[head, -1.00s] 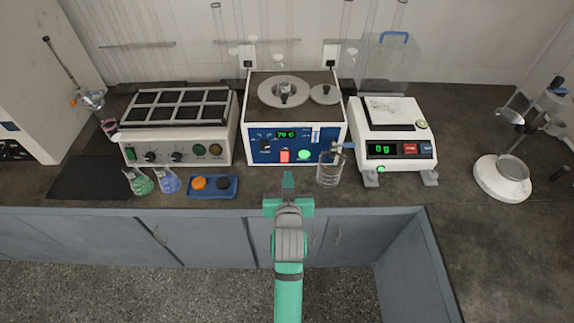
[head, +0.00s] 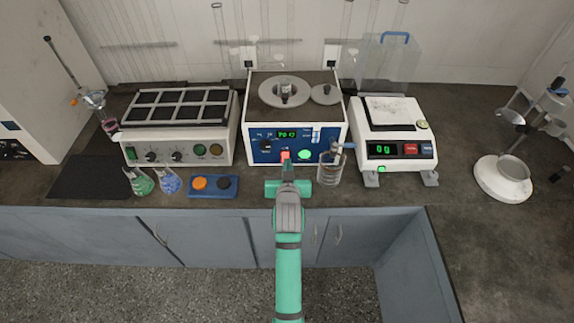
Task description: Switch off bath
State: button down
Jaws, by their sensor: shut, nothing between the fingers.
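The bath (head: 258,103) is a white box with a blue front panel, a dark top and round lids, at the back middle of the bench in the head view. Its green display (head: 287,134) is lit. A red switch (head: 285,155) and a round green light (head: 304,155) sit low on the panel, and the green light looks lit. My gripper (head: 287,168) is shut and empty, pointing at the red switch from the front. Its tip overlaps the switch's lower part in the picture; I cannot tell whether it touches.
A glass beaker (head: 329,172) stands close to the right of my gripper. A blue tray (head: 213,193) with orange and dark round pieces lies to the left. A white block heater (head: 181,147) and a balance (head: 398,165) flank the bath.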

jog(key=shift+w+a+f, duration=0.1)
jog(key=shift+w+f, duration=0.05)
jog(key=shift+w, duration=0.05)
jog(key=shift+a, duration=0.1)
